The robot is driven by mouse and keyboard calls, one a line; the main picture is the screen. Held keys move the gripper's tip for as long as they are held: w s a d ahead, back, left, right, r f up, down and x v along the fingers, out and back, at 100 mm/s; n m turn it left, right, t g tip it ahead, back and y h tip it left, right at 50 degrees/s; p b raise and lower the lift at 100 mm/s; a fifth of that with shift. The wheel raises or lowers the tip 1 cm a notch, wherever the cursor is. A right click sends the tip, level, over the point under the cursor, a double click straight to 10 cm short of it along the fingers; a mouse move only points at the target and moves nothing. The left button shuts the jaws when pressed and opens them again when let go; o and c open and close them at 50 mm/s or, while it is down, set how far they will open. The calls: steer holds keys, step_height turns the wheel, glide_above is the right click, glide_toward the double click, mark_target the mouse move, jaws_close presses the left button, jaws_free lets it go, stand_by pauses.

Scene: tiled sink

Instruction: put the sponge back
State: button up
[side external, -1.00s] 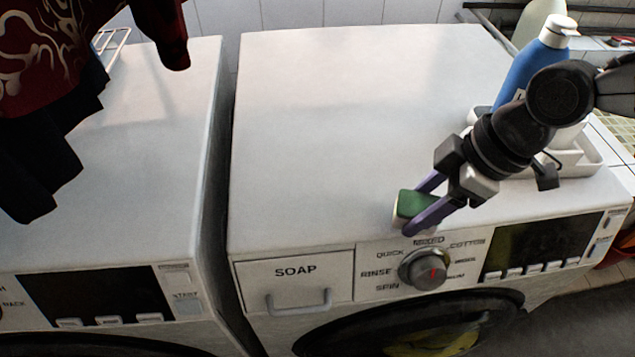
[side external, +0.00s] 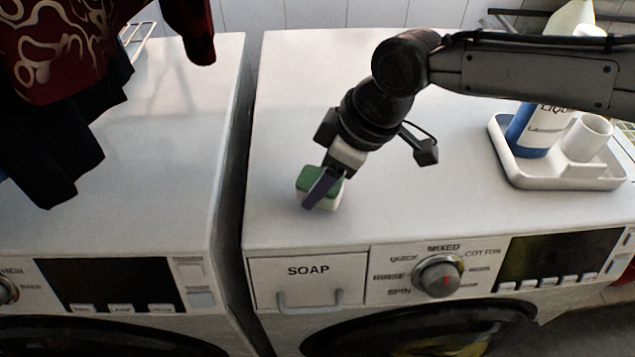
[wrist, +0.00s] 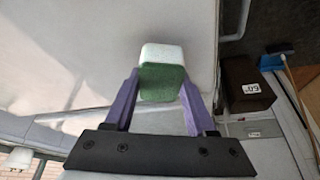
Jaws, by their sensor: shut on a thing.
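The sponge (side external: 331,200) is a small block with a green top and a white lower part. My gripper (side external: 318,192) is shut on it, with the purple fingers on its two sides, above the left front part of the right washing machine's white top (side external: 290,110). I cannot tell whether the sponge touches that top. In the wrist view the sponge (wrist: 162,78) sits between the purple fingertips, its white part pointing away from the gripper. A white tray (side external: 560,183) stands at the right of the machine top, partly hidden by my arm.
The tray holds a blue bottle (side external: 532,132) and a white cup (side external: 588,137). A second washing machine (side external: 180,130) stands to the left across a narrow gap. Dark red clothing (side external: 80,50) hangs over it. The machine top between sponge and tray is clear.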

mark_target(338, 184)
steer(key=shift+x, duration=0.8)
steer(key=shift+d+f, duration=0.1)
steer(key=shift+f, duration=0.05)
steer(key=o, duration=1.3)
steer(key=shift+v, duration=3.9)
